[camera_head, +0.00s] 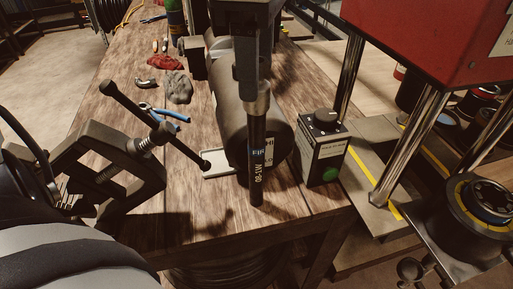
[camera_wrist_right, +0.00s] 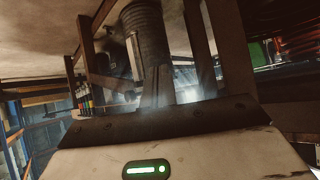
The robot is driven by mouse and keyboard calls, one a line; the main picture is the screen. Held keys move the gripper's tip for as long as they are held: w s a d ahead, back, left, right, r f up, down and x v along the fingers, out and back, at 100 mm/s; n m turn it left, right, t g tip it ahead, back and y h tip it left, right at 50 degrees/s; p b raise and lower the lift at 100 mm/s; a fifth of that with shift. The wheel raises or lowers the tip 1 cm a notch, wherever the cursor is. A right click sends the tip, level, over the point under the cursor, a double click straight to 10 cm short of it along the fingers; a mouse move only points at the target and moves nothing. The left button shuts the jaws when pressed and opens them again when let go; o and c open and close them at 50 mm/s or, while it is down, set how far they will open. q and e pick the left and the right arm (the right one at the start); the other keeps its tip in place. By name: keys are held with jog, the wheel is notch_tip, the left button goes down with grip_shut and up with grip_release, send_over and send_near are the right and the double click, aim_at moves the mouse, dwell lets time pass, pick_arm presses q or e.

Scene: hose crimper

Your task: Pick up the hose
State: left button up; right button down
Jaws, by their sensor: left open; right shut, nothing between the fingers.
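The black hose (camera_head: 257,170), with pale lettering and a metal collar at its upper end, stands upright in the middle of the head view. A dark upright block (camera_head: 258,45) joins it from above; how it holds the hose cannot be told. No hose can be made out there.
A dark cylinder (camera_head: 232,85) lies on the wooden bench (camera_head: 110,75) behind the hose. A control box (camera_head: 322,150) with a knob stands to its right. The red press (camera_head: 425,35) with metal columns fills the right. Blue-handled pliers (camera_head: 165,113) and rags lie farther back.

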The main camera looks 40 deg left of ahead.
pick_arm(q)
jog(key=shift+f, duration=1.15)
jog(key=c, duration=1.2)
jog(key=shift+r, duration=0.15)
